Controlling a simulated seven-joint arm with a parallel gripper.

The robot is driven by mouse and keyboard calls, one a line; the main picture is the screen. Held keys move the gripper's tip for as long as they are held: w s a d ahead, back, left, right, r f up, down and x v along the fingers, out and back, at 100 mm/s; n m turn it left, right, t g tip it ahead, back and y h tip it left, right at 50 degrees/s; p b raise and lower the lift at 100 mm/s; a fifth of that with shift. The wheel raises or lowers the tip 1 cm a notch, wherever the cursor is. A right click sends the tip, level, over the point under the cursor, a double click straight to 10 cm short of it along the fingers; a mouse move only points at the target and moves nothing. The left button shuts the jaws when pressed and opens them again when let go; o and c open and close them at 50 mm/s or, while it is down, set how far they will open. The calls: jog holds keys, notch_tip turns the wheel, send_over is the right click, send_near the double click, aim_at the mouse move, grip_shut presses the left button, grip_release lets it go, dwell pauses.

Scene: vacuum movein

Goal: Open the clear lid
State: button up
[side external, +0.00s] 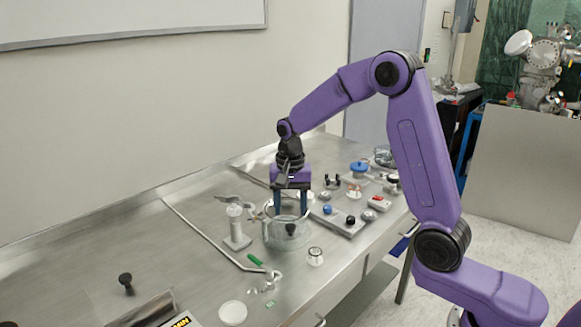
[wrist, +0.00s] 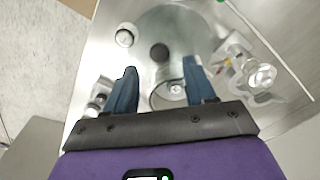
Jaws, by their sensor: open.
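A clear, round glass-like vessel with its clear lid (side external: 273,236) stands on the steel bench in the side view. It also shows in the wrist view as a pale clear disc (wrist: 190,32). A dark round knob (side external: 290,229) shows at it, also in the wrist view (wrist: 159,52). My gripper (side external: 290,213) points down over the vessel, its two blue fingers apart and nothing seen between them. In the wrist view the fingertips (wrist: 160,64) lie either side of the knob's line. I cannot tell how the lid sits or whether a finger touches it.
A white stand (side external: 237,228) is close on the vessel's left, and a small jar (side external: 315,256) is to its front right. A grey plate with knobs (side external: 340,219) lies to the right. A green-handled tool (side external: 255,260) lies in front.

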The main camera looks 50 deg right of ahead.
aim_at(290, 226)
notch_tip(290, 226, up, 13)
jog(key=shift+f, duration=0.2)
dwell(0.5)
jog(key=s+a+f+n, duration=0.2)
jog(key=s+a+n, duration=0.25)
jog(key=s, duration=0.25)
jog(key=s+a+f+n, duration=0.2)
jog(key=s+a+n, duration=0.1)
jog(key=s+n, duration=0.3)
jog(key=s+d+f+n, duration=0.1)
jog(key=s+n, duration=0.4)
jog(key=s, duration=0.5)
jog(key=s+d+f+n, duration=0.2)
jog(key=s+f+n, duration=0.2)
jog(key=s, duration=0.5)
jog(key=shift+s+d+f+n, duration=0.15)
jog(key=shift+s+d+n, duration=0.15)
jog(key=shift+n, duration=0.85)
